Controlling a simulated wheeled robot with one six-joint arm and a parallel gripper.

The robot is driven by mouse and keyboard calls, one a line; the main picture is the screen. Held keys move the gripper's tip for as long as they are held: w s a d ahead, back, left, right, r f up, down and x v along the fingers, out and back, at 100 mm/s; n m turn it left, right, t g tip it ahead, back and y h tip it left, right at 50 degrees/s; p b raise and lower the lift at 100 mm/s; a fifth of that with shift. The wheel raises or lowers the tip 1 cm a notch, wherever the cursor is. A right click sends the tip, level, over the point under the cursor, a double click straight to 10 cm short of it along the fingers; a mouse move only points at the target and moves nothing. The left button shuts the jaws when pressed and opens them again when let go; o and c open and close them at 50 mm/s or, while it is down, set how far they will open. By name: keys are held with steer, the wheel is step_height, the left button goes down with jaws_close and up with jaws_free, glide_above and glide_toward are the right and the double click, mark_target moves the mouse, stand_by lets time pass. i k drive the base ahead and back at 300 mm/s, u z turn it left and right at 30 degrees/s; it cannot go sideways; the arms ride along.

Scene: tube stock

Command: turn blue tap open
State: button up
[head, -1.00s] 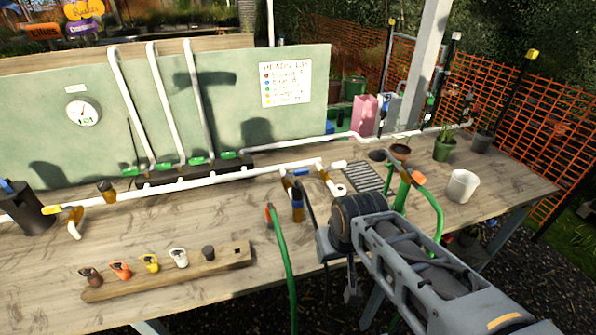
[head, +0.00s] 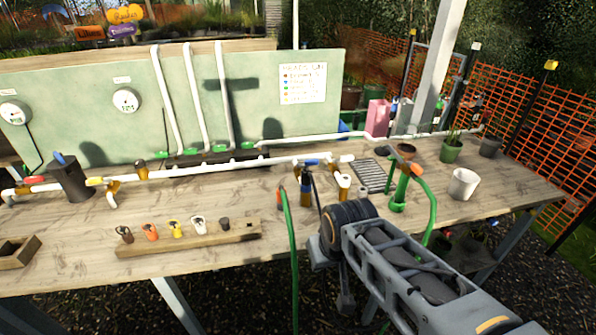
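The blue tap handle (head: 312,162) sits on the white pipe that runs along the bench, near the pipe's right end. The handle looks roughly in line with the pipe. A brown-and-blue upright piece (head: 305,190) stands just below it. My arm reaches in from the lower right, with its dark round wrist joint (head: 348,222) in front of the bench. My gripper is at the end of this arm, nearer to me than the tap and apart from it. Its fingers are too small and dark to make out, so its opening does not show.
A red handle (head: 33,180) and a yellow handle (head: 95,181) are farther left on the pipe. A wooden rack (head: 190,238) with coloured fittings lies at the bench front. Green hoses (head: 290,250) rise near my arm. A green pump-like stand (head: 400,190) and white pot (head: 463,184) are right.

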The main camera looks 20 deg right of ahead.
mark_target(314, 161)
steer(key=u, duration=0.4)
steer(key=k, duration=0.95)
steer(key=z, duration=0.55)
steer(key=i, duration=1.3)
steer(key=u, duration=0.15)
